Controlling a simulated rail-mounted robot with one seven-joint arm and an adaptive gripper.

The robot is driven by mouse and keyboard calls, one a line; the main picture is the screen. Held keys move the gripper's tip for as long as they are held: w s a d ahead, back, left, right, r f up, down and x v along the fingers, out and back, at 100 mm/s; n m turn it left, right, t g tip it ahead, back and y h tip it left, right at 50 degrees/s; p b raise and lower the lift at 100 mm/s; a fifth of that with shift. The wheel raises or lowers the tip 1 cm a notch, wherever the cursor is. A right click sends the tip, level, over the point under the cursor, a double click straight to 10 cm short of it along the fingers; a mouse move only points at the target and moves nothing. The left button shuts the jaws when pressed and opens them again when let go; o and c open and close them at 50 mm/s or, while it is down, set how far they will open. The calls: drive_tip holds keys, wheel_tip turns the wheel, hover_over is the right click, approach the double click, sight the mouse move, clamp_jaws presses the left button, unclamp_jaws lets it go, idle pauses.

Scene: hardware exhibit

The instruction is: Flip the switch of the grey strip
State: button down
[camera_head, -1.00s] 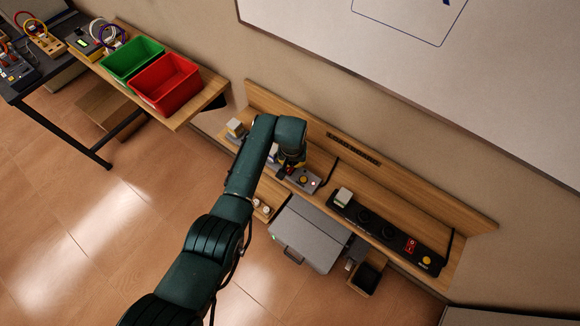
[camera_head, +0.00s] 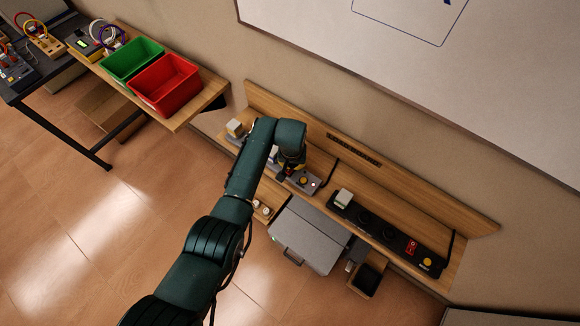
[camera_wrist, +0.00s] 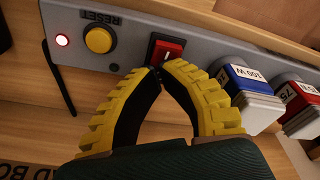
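The grey strip (camera_wrist: 130,55) runs across the top of the wrist view. My gripper (camera_wrist: 158,72) has yellow, ribbed fingers with black inner sides. Its tips meet at the lower edge of the switch, with nothing seen between them. Whether they touch the switch I cannot tell. In the head view the grey strip (camera_head: 303,181) is partly hidden by my arm and gripper.
Plugs with blue (camera_wrist: 243,75) and red (camera_wrist: 297,97) tops stand in the strip, right of my gripper. A black strip (camera_head: 385,234) with its own red switch (camera_head: 411,246) lies farther right on the shelf. A grey case (camera_head: 308,235) stands in front.

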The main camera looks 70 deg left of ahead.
sight(292, 166)
drive_tip(key=shift+r+p, duration=2.95)
drive_tip(key=shift+r, duration=0.5)
drive_tip(key=shift+f, duration=0.1)
